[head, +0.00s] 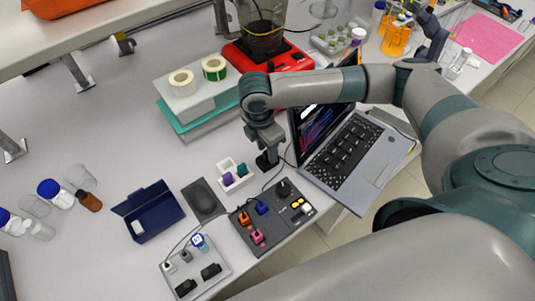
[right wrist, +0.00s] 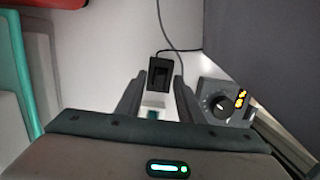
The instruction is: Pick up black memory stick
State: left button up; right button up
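My right gripper (head: 267,160) points down between the white holder and the laptop. In the right wrist view its two fingers (right wrist: 159,80) stand apart. A small black block (right wrist: 160,73) shows between and just beyond the fingertips, with a gap on each side. It may be the black memory stick, but a cable runs close to it and I cannot tell whether they join. The white holder (head: 229,166) with a purple and a teal piece stands just left of the gripper. My left gripper is not in view.
An open laptop (head: 371,180) stands right of the gripper. A dark panel (head: 262,238) with coloured plugs and a knob lies in front. A grey pad (head: 203,199), an open blue case (head: 159,222) and a light panel (head: 209,286) lie to the left. A thin cable crosses nearby.

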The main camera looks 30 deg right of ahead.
dwell(0.3)
grip_shut()
jog(key=shift+r, duration=0.15)
jog(key=shift+r+b, duration=0.45)
jog(key=shift+r, duration=0.25)
notch_tip(320, 180, up, 8)
jog(key=b, duration=0.2)
jog(key=shift+r, duration=0.2)
